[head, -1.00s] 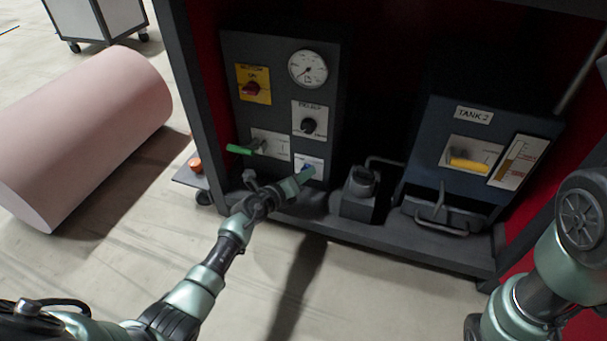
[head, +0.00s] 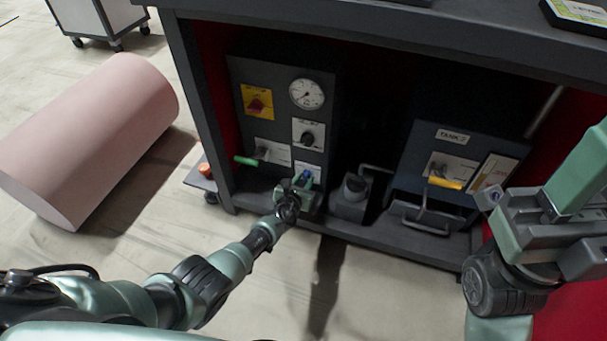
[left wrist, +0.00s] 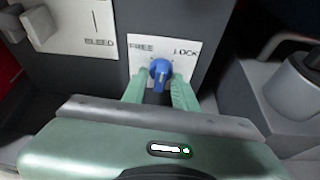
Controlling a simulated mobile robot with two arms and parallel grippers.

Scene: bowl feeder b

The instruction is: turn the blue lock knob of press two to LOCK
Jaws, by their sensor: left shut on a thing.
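The blue lock knob (left wrist: 160,72) sits on a white plate marked FREE at left and LOCK at right in the left wrist view. Its grip stands roughly upright; which mark it points to is not clear. My left gripper (left wrist: 160,92) is shut on the knob, one green finger on each side. In the head view the left gripper (head: 304,185) is at the bottom of the dark panel, with the blue knob (head: 307,174) just showing. My right gripper (head: 560,205) is raised at the right, away from the panel; its jaw opening is unclear.
Above the knob are a black knob (head: 308,138), a gauge (head: 307,94) and a red switch on yellow (head: 257,103). A green lever (head: 246,161) is left of it. The TANK 2 box (head: 452,137) stands right. The bench top (head: 400,28) overhangs the panel.

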